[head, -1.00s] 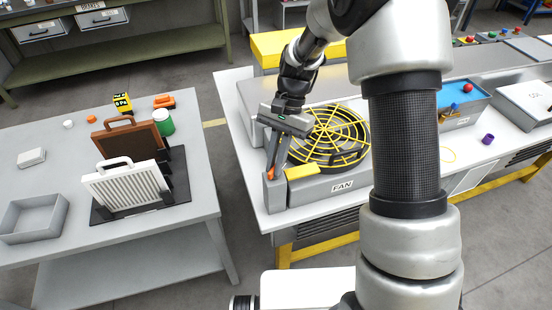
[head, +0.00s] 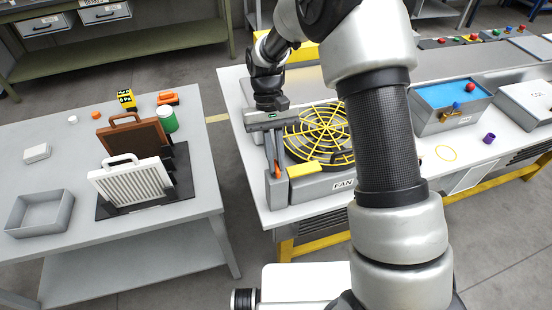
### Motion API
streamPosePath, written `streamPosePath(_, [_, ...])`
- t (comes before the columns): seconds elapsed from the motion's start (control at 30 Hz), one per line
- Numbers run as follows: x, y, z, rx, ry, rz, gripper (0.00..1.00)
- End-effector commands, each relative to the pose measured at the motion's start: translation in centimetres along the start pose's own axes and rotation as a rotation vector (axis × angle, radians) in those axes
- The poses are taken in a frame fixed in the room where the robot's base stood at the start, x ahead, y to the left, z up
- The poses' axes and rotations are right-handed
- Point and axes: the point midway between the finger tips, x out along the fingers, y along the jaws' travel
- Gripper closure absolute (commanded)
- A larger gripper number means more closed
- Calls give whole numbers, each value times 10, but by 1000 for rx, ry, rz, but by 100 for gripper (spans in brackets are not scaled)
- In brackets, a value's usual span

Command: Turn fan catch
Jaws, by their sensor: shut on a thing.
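The fan unit (head: 343,186), a grey housing labelled FAN, stands on the white bench. Its round yellow wire guard (head: 322,130) is on top. A yellow block (head: 304,169) sits at its front left corner. My gripper (head: 276,170) points down at that corner, left of the yellow block. It is shut on the fan catch, of which a small orange part (head: 277,172) shows at the fingertips. The fingers hide most of the catch, so I cannot tell its exact angle. My arm covers the right side of the fan.
The left grey table (head: 60,150) holds a white pleated filter (head: 130,184), a brown-framed filter (head: 135,143) and an empty grey tray (head: 40,210). A blue-topped box (head: 452,90) stands right of my arm on the bench. Bare floor separates the tables.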

Motion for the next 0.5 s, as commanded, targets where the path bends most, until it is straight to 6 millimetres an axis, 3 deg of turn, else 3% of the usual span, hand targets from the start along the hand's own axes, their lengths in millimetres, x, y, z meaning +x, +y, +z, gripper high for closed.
streamPosePath(0.5, [-1,-1,-1,-62,4,26,100])
